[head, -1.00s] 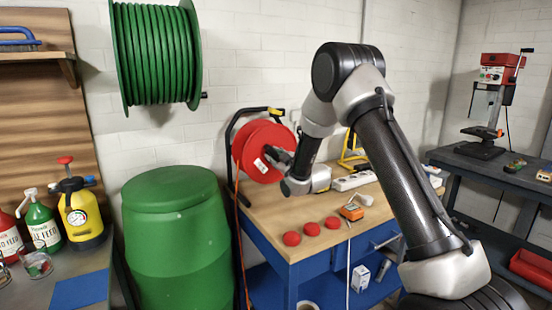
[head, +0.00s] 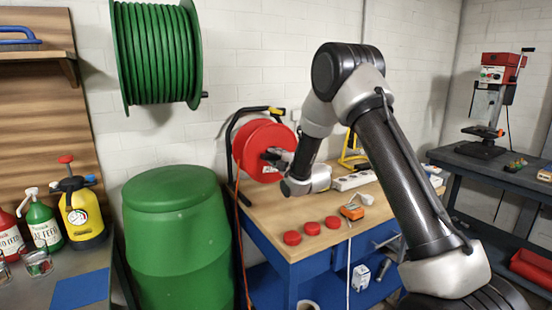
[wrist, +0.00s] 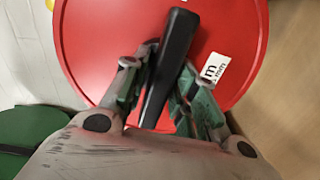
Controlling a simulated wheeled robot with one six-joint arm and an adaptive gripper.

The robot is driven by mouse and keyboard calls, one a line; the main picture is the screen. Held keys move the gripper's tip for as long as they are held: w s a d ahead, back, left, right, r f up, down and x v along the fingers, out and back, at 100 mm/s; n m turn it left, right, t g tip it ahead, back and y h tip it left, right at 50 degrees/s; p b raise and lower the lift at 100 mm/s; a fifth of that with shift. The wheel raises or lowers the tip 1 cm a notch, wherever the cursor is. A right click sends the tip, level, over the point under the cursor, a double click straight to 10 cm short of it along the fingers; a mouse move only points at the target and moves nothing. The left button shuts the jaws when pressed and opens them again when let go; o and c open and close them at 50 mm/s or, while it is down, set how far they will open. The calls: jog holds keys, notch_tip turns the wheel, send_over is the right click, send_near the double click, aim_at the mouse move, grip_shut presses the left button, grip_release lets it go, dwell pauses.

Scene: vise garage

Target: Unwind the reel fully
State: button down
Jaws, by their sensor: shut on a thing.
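The red reel (head: 250,140) stands in a black frame on the wooden workbench, with an orange cable (head: 238,225) hanging from it past the bench's left side. In the wrist view the red disc (wrist: 110,35) fills the upper middle, with a white label (wrist: 214,68) on it. My gripper (head: 270,155) is at the reel's face. In the wrist view my gripper (wrist: 163,85) is shut on a black crank handle (wrist: 178,45), which lies tilted between the fingers. How much cable is on the reel is hidden by the disc.
Several red discs (head: 311,228), an orange tool (head: 352,211) and a white power strip (head: 352,181) lie on the bench (head: 270,215). A green barrel (head: 180,235) stands close at the left. A green hose reel (head: 157,55) hangs on the wall above it.

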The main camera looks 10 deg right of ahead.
jog(key=shift+n, duration=0.3)
jog(key=shift+f, duration=0.1)
jog(key=c, duration=1.3)
grip_release()
jog(key=shift+s, duration=0.1)
jog(key=v, duration=1.2)
